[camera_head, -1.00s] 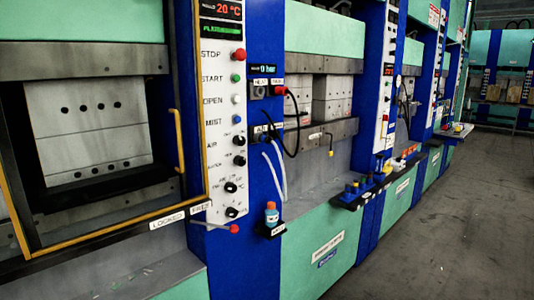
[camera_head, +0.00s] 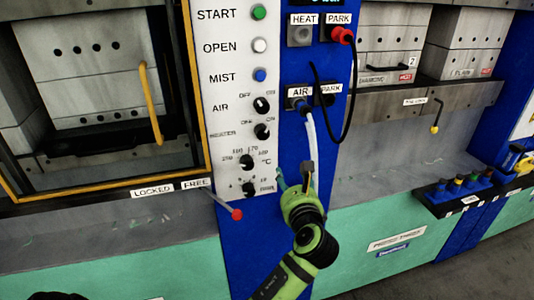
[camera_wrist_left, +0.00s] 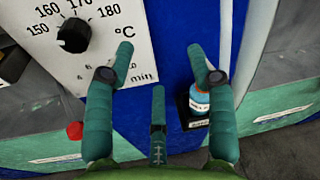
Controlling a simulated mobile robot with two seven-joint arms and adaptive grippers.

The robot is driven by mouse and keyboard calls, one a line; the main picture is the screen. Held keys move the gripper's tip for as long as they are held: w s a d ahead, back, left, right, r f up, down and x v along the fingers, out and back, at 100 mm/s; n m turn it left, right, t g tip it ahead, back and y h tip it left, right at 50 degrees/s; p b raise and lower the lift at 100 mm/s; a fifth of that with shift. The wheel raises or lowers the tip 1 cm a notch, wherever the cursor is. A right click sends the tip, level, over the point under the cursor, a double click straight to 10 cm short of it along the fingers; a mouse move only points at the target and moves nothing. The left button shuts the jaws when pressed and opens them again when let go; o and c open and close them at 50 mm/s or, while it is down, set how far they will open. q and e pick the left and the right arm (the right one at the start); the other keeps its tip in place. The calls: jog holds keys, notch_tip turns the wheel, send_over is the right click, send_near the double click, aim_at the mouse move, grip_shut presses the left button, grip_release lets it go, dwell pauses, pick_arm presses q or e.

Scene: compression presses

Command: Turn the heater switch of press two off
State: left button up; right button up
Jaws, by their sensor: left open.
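The heater switch (camera_head: 262,131) is a small black knob on the white control panel (camera_head: 228,100), below the air knob (camera_head: 261,105). I cannot tell its setting clearly. No press number is readable on this panel. My left gripper (camera_head: 295,178) is open and empty in front of the blue column, lower and to the right of the switch, apart from it. In the left wrist view its open green fingers (camera_wrist_left: 160,62) point at the column. The temperature dial (camera_wrist_left: 74,35) is at the upper left there, and a finger partly covers the dial below. The heater switch is outside that view.
A red-tipped lever (camera_head: 236,214) sticks out below the panel. A white hose (camera_head: 312,135) and a black cable (camera_head: 349,90) hang by the column. A blue bottle (camera_wrist_left: 199,98) stands behind a finger.

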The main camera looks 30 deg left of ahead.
aim_at(264, 135)
pick_arm(q)
jog(key=s+a+r+y, duration=0.1)
jog(key=r, duration=0.2)
jog(key=s+a+r+y, duration=0.1)
jog(key=a+r, duration=0.1)
jog(key=r, duration=0.2)
jog(key=s+a+r+y+p, duration=0.1)
jog(key=r, duration=0.2)
jog(key=shift+s+a+r+n+g, duration=0.1)
jog(key=shift+a+r+n+g, duration=0.1)
jog(key=shift+a+n+g, duration=0.15)
jog(key=x, duration=0.2)
jog(key=p+x, duration=0.1)
jog(key=shift+w+a+f, duration=0.1)
jog(key=shift+w+f, duration=0.1)
jog(key=shift+w, duration=0.3)
jog(key=shift+w+a, duration=0.25)
jog(key=shift+a, duration=0.1)
pick_arm(e)
jog(key=r, duration=0.1)
jog(key=s+r, duration=0.1)
jog(key=shift+a+r, duration=0.15)
jog(key=shift+r, duration=0.2)
pick_arm(q)
grip_shut()
